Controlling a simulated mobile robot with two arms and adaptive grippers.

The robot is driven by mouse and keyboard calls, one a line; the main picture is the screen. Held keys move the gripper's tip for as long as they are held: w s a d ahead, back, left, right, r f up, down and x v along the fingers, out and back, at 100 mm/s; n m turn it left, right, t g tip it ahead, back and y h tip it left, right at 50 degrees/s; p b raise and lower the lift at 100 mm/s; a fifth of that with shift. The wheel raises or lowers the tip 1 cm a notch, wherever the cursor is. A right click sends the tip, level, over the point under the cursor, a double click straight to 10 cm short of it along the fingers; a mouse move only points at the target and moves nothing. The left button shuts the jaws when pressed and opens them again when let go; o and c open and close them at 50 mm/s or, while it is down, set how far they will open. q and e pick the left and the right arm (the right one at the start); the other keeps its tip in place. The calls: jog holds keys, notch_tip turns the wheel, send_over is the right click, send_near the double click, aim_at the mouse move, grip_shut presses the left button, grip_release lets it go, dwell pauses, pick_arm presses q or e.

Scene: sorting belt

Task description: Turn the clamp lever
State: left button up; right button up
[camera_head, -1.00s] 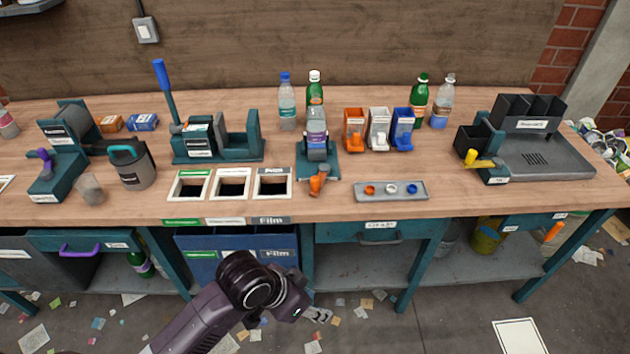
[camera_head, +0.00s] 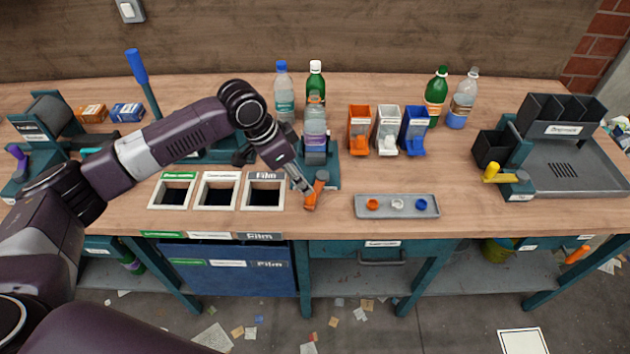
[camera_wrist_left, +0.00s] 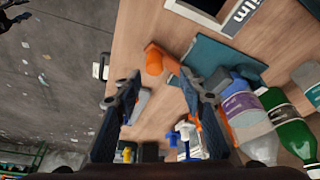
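The clamp (camera_head: 319,172) is a teal fixture at the middle of the bench with a bottle (camera_head: 316,130) standing in it. Its orange lever (camera_head: 316,190) sticks out at the front. In the left wrist view the lever (camera_wrist_left: 154,60) appears ahead of the two fingertips, with the teal clamp base (camera_wrist_left: 225,58) to its right. My left gripper (camera_head: 304,184) is beside the lever, on its left in the head view. In the left wrist view my left gripper (camera_wrist_left: 155,84) has its fingers apart with nothing held. Whether a finger touches the lever is unclear. My right gripper is not in view.
Labelled bench openings (camera_head: 218,192) lie left of the clamp. A grey tray (camera_head: 397,206) with coloured caps is to its right. Dispensers (camera_head: 388,132) stand behind that tray, and a green bottle (camera_head: 316,80) and a blue-capped bottle (camera_head: 284,90) stand behind the clamp.

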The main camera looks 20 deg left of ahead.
aim_at(317, 185)
pick_arm(q)
jog(key=f, duration=0.1)
jog(key=d+f, duration=0.1)
jog(key=f, duration=0.1)
jog(key=f+p, duration=0.1)
jog(key=shift+d+f, duration=0.15)
jog(key=shift+d, duration=0.25)
jog(key=shift+x, duration=1)
jog(key=shift+w, duration=0.1)
grip_shut()
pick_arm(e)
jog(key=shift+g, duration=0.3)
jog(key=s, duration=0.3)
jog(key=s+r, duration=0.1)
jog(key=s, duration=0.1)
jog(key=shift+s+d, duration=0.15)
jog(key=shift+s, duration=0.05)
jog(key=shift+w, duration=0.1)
